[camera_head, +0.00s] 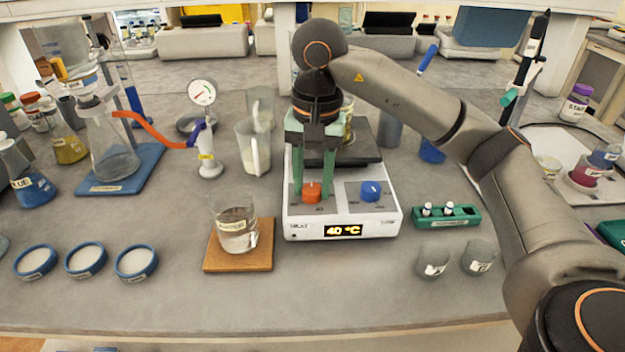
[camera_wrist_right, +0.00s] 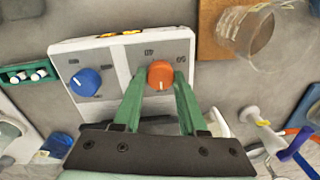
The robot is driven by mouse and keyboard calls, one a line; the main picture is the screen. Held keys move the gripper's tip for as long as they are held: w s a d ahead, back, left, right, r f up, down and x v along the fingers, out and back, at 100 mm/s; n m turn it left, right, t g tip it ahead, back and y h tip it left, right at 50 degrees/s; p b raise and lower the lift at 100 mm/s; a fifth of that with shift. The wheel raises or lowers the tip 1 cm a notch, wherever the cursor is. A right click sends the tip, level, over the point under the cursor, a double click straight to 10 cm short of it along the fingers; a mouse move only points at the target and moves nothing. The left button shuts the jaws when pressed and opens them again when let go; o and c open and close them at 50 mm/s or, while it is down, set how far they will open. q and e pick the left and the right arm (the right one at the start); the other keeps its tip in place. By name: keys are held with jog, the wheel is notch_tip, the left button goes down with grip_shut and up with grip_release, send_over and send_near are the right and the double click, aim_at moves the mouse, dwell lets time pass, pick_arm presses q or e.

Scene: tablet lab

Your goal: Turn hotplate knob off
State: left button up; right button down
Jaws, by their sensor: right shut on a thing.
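The white hotplate (camera_head: 345,215) stands mid-bench with a dark top plate and a lit display (camera_head: 343,231) reading 40 °C. Its front panel has an orange knob (camera_head: 311,192) on the left, above the HEAT label, and a blue knob (camera_head: 371,190) on the right. My right gripper (camera_head: 313,186) reaches down from above with its green fingers on either side of the orange knob, shut on it. The right wrist view shows the orange knob (camera_wrist_right: 160,75) between the fingertips, with a pale pointer line; the small dial lettering is hard to read. My left gripper is not in view.
A beaker of clear liquid (camera_head: 237,232) stands on a brown pad (camera_head: 239,258) left of the hotplate. A green vial rack (camera_head: 446,216) and small glass beakers (camera_head: 433,261) are at the right. Blue-rimmed dishes (camera_head: 136,263) lie at the left. The front bench strip is clear.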

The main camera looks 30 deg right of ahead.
aim_at(315, 188)
jog(key=shift+c, duration=2.3)
grip_release()
jog(key=shift+r, duration=0.1)
pick_arm(q)
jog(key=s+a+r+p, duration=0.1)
jog(key=p, duration=0.1)
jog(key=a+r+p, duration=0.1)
jog(key=p, duration=0.2)
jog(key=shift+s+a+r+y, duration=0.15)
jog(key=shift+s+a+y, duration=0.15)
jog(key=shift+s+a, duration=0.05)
pick_arm(e)
notch_tip(315, 188, up, 12)
jog(key=shift+s+d+r, duration=0.15)
jog(key=shift+r, duration=0.05)
